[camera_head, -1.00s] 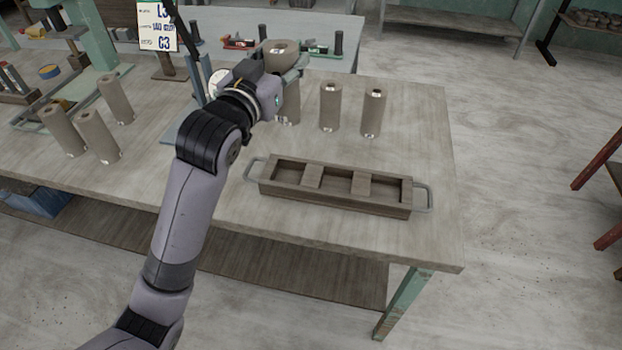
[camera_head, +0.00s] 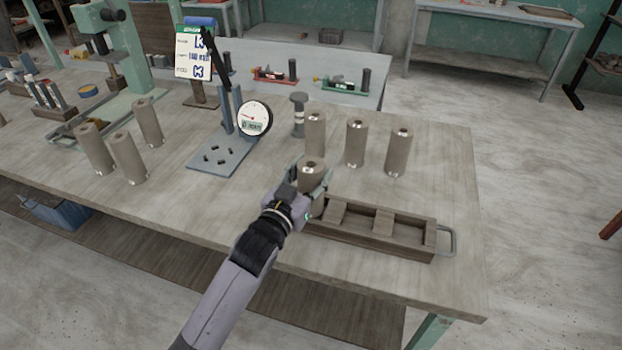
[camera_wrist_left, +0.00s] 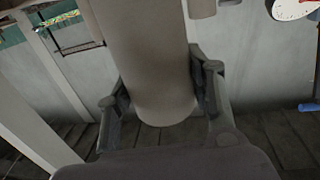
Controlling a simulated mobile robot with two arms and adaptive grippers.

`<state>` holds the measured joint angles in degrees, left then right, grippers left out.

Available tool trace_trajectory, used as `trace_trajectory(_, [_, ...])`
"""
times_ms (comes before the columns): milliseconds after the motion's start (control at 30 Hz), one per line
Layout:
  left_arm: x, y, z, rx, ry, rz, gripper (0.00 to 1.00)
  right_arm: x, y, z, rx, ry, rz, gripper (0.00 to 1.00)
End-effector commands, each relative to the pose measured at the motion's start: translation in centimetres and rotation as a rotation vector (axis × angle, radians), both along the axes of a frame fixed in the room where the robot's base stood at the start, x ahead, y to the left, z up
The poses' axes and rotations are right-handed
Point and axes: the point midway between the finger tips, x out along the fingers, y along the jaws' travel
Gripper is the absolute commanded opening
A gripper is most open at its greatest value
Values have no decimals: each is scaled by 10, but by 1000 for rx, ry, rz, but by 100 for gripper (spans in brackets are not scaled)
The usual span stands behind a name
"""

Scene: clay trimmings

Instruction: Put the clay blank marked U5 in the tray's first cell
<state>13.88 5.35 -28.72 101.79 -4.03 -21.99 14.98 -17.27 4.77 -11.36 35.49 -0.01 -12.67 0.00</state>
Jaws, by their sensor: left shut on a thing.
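My left gripper (camera_head: 309,190) is shut on a grey-brown cylindrical clay blank (camera_head: 312,170) with a hole in its top. The blank is upright at the left end of the wooden tray (camera_head: 370,244); I cannot tell whether it touches the tray. No U5 mark is legible on it. The tray has three cells in a row; the gripper and blank partly hide the left cell. In the left wrist view, the blank (camera_wrist_left: 145,65) stands between both fingers (camera_wrist_left: 163,108). My right gripper is not in view.
Three upright blanks (camera_head: 355,143) stand behind the tray. Three more (camera_head: 128,158) stand at the left. A dial gauge (camera_head: 254,118) on a blue-grey stand (camera_head: 222,158) is left of the gripper. The table is clear right of the tray.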

Motion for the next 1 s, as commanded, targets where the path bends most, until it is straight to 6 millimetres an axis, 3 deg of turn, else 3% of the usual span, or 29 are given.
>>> trace_trajectory(133, [0,0,-13,-3,-6,0,0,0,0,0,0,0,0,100])
trace_trajectory(533, [0,0,-18,-3,-6,-1,0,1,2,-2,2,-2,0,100])
trace_trajectory(567, [0,0,-21,0,-1,0,49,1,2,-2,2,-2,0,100])
trace_trajectory(867, [0,0,-20,0,-1,0,68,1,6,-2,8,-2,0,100])
trace_trajectory(1000, [0,0,-20,0,-1,0,68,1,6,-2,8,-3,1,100])
